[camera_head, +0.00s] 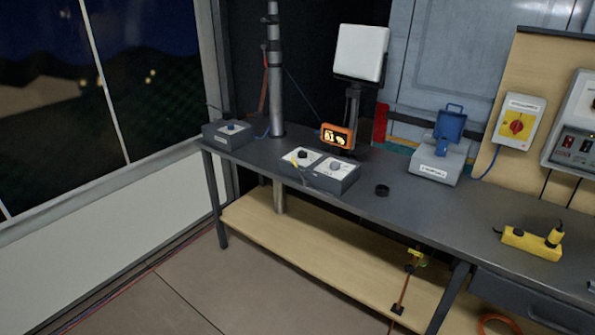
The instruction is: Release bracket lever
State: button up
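I cannot tell for sure which part is the bracket lever. A vertical grey metal pole (275,75) stands at the back left of the bench, with a collar and a small fitting near its top. A small yellow and orange fitting (415,258) sits on a thin upright rod below the bench's front edge. A blue hinged piece (450,125) stands raised on a grey box (438,165) at the back of the bench. No lever can be made out clearly at this size. My gripper and arm are not in view.
A wooden shelf (320,250) runs below. The floor (190,285) at front left is clear.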

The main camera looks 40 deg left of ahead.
aim_at(306, 182)
jog(key=k, duration=0.5)
jog(key=u, duration=0.55)
jog(key=i, duration=1.1)
jog(key=u, duration=0.9)
jog(key=i, duration=0.4)
jog(key=u, duration=0.3)
